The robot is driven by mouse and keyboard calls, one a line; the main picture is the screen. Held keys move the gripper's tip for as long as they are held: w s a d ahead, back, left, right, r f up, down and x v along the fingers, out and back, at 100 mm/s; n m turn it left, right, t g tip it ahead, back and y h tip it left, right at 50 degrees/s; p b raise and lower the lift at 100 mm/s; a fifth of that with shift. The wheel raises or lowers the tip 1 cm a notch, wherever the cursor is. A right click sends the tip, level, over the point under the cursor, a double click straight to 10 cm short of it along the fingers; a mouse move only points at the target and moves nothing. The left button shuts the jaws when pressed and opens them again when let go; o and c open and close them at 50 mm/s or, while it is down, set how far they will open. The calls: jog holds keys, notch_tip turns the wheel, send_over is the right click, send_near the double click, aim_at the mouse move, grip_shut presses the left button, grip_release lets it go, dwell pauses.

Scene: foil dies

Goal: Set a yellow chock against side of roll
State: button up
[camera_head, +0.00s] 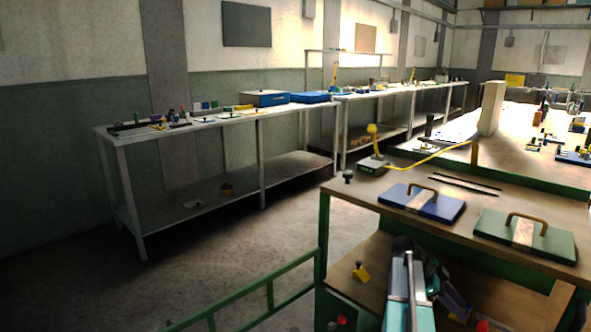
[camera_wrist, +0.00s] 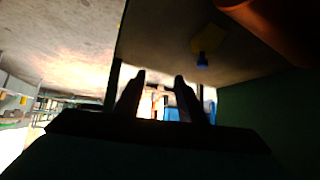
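In the head view, a yellow chock (camera_head: 360,272) with a dark knob sits on the lower shelf, left of my arm. In the wrist view, a dim yellow block (camera_wrist: 208,40) with a blue knob is at upper right, apart from my fingers. A large rounded orange-brown object (camera_wrist: 278,15), possibly the roll, fills the top right corner; I cannot make out the roll in the head view. My gripper (camera_wrist: 160,76) is open, with nothing between its fingers.
The green-framed bench top (camera_head: 345,190) overhangs the shelf. It carries a blue die board (camera_head: 398,195) and a green die board (camera_head: 500,232), both with handles. A green rail (camera_head: 240,298) stands at front left. The floor (camera_head: 290,225) left of the bench is clear.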

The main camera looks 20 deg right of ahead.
jog(key=w+a+f+n+p, duration=0.2)
jog(key=a+f+n+p, duration=0.15)
jog(key=a, duration=0.55)
jog(key=w+a+f+n+t+p, duration=0.1)
jog(key=w+a+f+n+p, duration=0.25)
jog(key=a, duration=0.55)
jog(key=w+a+f+n+p, duration=0.15)
jog(key=a+f+p, duration=0.35)
jog(key=a, duration=0.5)
jog(key=s+a+f+n+y+p, duration=0.2)
jog(key=s+a+n, duration=0.3)
jog(key=a, duration=0.4)
jog(key=s+a+f+n+y+p, duration=0.2)
jog(key=s+a+f+n+p, duration=0.1)
jog(key=a+n, duration=0.5)
jog(key=s+a+f+n+y+p, duration=0.2)
jog(key=s+a+n, duration=0.4)
jog(key=a, duration=0.6)
jog(key=shift+s+f+t+y+p, duration=0.3)
jog(key=shift+s+f+p, duration=0.4)
jog(key=shift+s+f, duration=0.25)
jog(key=shift+a, duration=0.1)
